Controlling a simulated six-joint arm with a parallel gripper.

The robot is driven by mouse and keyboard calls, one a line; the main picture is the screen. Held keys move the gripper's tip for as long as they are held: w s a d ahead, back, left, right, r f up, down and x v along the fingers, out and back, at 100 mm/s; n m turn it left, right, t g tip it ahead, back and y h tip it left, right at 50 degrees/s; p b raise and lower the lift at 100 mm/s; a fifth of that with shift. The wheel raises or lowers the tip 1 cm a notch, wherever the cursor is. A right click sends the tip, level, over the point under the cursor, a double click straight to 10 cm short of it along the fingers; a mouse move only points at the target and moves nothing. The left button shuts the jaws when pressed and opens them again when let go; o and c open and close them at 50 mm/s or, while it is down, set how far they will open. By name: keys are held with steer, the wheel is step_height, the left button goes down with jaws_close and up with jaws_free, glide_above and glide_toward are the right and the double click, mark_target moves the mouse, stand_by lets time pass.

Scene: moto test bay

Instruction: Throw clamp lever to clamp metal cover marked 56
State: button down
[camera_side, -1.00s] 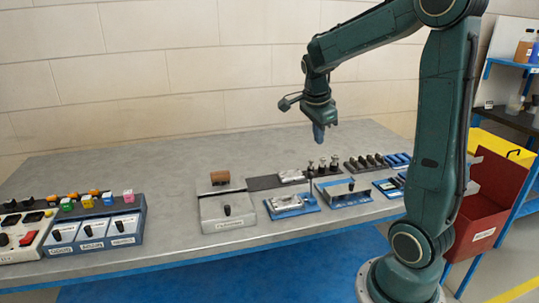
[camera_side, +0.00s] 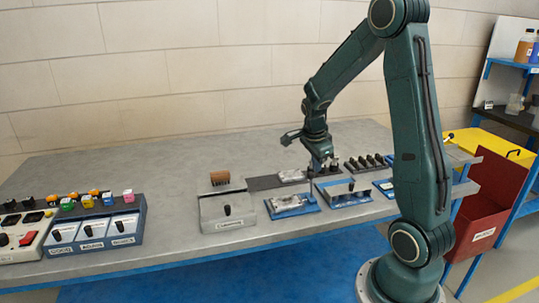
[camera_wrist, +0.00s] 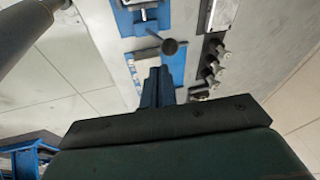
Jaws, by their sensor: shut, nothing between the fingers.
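My gripper (camera_side: 320,168) is low over the right part of the bench in the side view, just behind the blue fixtures. Its dark fingers (camera_wrist: 158,84) are together and empty in the wrist view. The side view shows a left blue fixture (camera_side: 283,214) with a metal piece, and a right one (camera_side: 343,199) with a black knob. I cannot read a 56.
Metal posts (camera_wrist: 211,68) with dark ends stand close beside the fingers. A grey box with a black knob (camera_side: 227,211) is left of the fixtures; switch boxes (camera_side: 92,243) are further left. A red bin (camera_side: 483,212) stands off the bench at right. The back of the bench is clear.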

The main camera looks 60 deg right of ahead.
mark_target(311, 173)
steer(key=shift+w+d+f, duration=0.25)
steer(key=shift+w+f, duration=0.3)
steer(key=shift+f, duration=0.35)
steer(key=shift+w+d, duration=0.1)
steer(key=shift+w, duration=0.05)
steer(key=shift+w+d+f+g+y, duration=0.15)
steer(key=shift+w+d+g+y, duration=0.35)
steer(key=shift+w+d+y, duration=0.1)
steer(key=shift+w+d+f, duration=0.1)
steer(key=shift+w+d, duration=0.25)
steer(key=shift+d, duration=0.05)
steer(key=shift+s+a, duration=0.1)
steer(key=shift+a, duration=0.05)
steer(key=shift+s+a, duration=0.45)
